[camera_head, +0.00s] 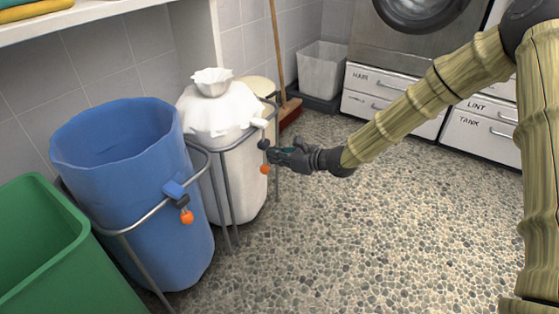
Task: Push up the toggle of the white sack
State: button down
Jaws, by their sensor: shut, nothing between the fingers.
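The white sack (240,168) hangs in a grey metal frame, its top gathered into a puckered neck. A white tab (258,123) sticks out at its right front. Below the tab is a small dark toggle (263,145), with an orange ball (265,170) hanging under it. My gripper (274,153) is shut and empty, reaching in from the right. Its fingertips are just right of the toggle, between toggle and ball height. I cannot tell whether they touch the toggle or cord.
A blue sack (180,250) stands open at the left with its own tab, dark toggle and orange ball (187,217). A green bin (35,235) is at the far left. A broom (278,50) and grey bin (321,70) stand behind. The pebbled floor (370,240) is clear.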

jog(key=shift+w+a+f, duration=0.2)
jog(key=shift+w+a, duration=0.15)
jog(key=shift+a, duration=0.15)
jog(key=shift+r, duration=0.1)
